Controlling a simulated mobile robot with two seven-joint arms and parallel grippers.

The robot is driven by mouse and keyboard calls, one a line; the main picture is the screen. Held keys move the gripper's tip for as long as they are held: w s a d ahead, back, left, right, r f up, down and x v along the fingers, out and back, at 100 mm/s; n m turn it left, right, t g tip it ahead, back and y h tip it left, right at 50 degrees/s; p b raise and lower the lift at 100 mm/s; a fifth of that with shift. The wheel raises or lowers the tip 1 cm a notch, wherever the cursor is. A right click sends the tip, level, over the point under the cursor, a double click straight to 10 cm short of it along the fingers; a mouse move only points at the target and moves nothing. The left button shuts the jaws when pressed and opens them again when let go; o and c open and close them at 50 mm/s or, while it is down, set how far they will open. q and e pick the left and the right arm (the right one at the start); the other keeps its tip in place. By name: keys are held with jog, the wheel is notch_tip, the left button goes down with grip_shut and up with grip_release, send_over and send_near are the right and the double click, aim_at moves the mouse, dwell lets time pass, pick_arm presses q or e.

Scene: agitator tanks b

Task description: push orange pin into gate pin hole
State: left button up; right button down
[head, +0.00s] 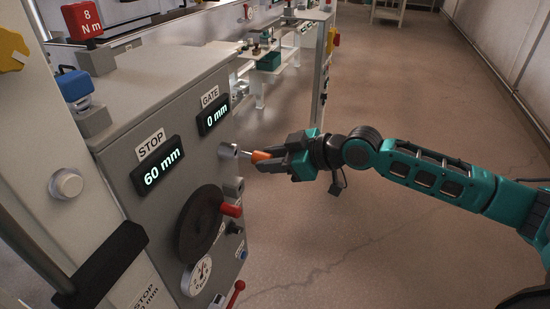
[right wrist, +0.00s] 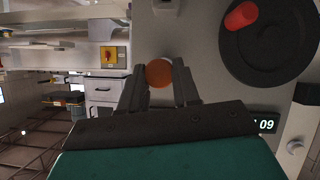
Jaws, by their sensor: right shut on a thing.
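The orange pin (head: 261,156) has an orange head and a pale metal shank. My right gripper (head: 272,160) is shut on its orange head and holds it roughly level at the grey panel. The shank points left at a round metal boss (head: 228,151) below the GATE display (head: 213,115), which reads 0 mm. The tip is at or very near the boss; I cannot tell how far it is in. In the right wrist view the round orange head (right wrist: 159,73) sits between the two fingers. My left gripper is not in view.
The panel also has a STOP display (head: 158,166) reading 60 mm, a dark handwheel (head: 200,225) with a red knob (head: 231,210), a dial gauge (head: 196,276) and a red lever (head: 236,292). Open floor (head: 400,245) lies to the right. A bench (head: 272,65) stands behind.

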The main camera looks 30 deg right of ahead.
aim_at(261, 154)
jog(key=shift+w+a+p, duration=0.35)
jog(key=shift+w+a, duration=0.95)
jog(key=shift+w, duration=0.1)
jog(key=c, duration=0.7)
grip_release()
jog(key=shift+c, duration=0.2)
jog(key=shift+d, duration=0.1)
jog(key=v, duration=1.2)
jog(key=shift+s+r, duration=0.2)
jog(key=shift+s, duration=0.1)
jog(key=shift+d, duration=0.1)
jog(key=s+a+f+m+h, duration=0.1)
jog(key=s+a+f+m, duration=0.1)
jog(key=f, duration=0.7)
jog(key=s+a+f+m+h, duration=0.2)
jog(key=s+a+f, duration=0.2)
jog(key=f, duration=0.5)
jog(key=s+a+f+m+h, duration=0.2)
jog(key=s+a+f+m, duration=0.1)
jog(key=s+f, duration=0.4)
notch_tip(261, 154, down, 3)
jog(key=shift+a+r+t, duration=0.1)
jog(key=shift+a+t, duration=0.2)
jog(key=shift+a, duration=0.3)
